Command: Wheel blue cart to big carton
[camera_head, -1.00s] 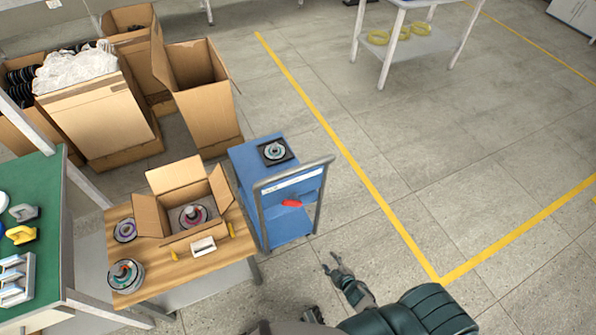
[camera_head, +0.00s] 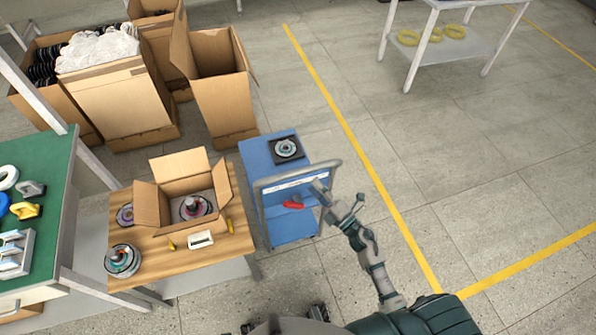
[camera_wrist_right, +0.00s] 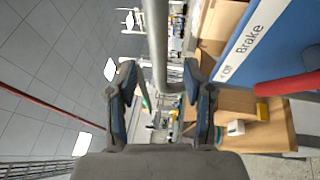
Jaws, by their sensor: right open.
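The blue cart (camera_head: 270,160) stands on the floor right of the wooden table. Its grey handle (camera_head: 292,176) rises at the side nearest me. A white strip and a red lever (camera_head: 293,205) are on the cart's near face; the wrist view shows the word "Brake" on the cart (camera_wrist_right: 285,45). My right gripper (camera_head: 340,198) is open at the handle's right end. In the right wrist view the handle bar (camera_wrist_right: 156,40) runs between the open fingers (camera_wrist_right: 160,85); contact cannot be told. A tall open carton (camera_head: 222,95) stands behind the cart, to the left. My left gripper is out of view.
More cartons (camera_head: 118,100) stand at the back left, one filled with white bags. The wooden table (camera_head: 225,245) with a small open box is close to the cart's left side. Floor right of the cart is clear, crossed by a yellow line (camera_head: 360,150).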

